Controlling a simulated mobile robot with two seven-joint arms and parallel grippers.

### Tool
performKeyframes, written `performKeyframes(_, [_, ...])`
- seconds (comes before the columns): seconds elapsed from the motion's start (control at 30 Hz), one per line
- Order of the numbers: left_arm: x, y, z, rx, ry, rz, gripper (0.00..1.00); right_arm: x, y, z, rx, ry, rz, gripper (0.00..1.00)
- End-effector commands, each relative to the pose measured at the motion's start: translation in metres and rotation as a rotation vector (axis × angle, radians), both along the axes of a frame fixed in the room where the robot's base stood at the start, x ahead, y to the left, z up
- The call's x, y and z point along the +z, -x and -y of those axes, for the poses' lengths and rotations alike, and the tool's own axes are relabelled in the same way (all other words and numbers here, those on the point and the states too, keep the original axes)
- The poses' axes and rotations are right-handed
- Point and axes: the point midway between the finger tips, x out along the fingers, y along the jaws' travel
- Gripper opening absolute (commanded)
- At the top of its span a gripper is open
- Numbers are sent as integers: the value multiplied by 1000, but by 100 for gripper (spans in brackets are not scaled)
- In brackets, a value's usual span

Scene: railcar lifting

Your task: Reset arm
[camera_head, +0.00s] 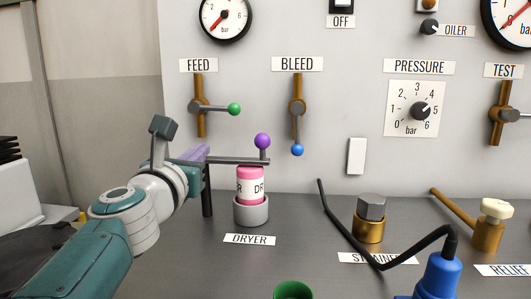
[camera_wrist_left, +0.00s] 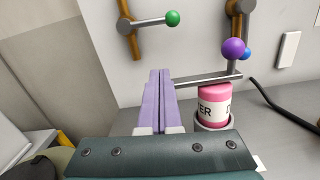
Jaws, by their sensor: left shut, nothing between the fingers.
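My left gripper (camera_head: 196,153) has purple fingers and is shut and empty. In the head view it is in front of the panel, left of the pink dryer canister (camera_head: 251,187). The left wrist view shows its two fingers (camera_wrist_left: 160,84) pressed together, beside the grey bar (camera_wrist_left: 208,79) over the canister. I cannot tell whether the fingers touch the bar. A purple ball (camera_head: 262,141) stands on the bar's right end. The canister is upright in a grey cup (camera_head: 251,211). My right gripper is in neither view.
The feed lever has a green knob (camera_head: 234,109) and points right. The bleed lever has a blue knob (camera_head: 297,150) and points down. A strainer with a hex top (camera_head: 371,207), a black bent rod, a blue object (camera_head: 437,277) and a relief valve (camera_head: 490,226) stand on the right.

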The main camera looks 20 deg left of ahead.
Motion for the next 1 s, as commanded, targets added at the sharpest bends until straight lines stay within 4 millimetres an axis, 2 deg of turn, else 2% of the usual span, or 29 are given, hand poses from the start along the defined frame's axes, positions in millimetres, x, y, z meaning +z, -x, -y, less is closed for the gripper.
performKeyframes(0.47, [0, 0, 1, -2, -3, -1, 0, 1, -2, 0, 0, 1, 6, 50])
performKeyframes(0.57, [8, 5, 7, -38, -111, -20, 0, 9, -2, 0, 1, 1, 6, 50])
performKeyframes(0.67, [21, 23, 32, -174, -470, -87, 0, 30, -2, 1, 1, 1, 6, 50])
performKeyframes(0.77, [19, 66, 79, -438, -1061, -196, 0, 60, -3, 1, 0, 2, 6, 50])
performKeyframes(0.8, [10, 91, 98, -573, -1320, -238, 0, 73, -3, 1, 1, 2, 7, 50])
performKeyframes(0.87, [-6, 133, 117, -776, -1661, -281, 0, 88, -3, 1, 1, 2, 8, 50])
performKeyframes(0.9, [-15, 161, 124, -904, -1852, -299, 0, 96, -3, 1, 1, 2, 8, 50])
performKeyframes(1.0, [-28, 225, 128, -1200, -2217, -307, 0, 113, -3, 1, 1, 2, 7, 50])
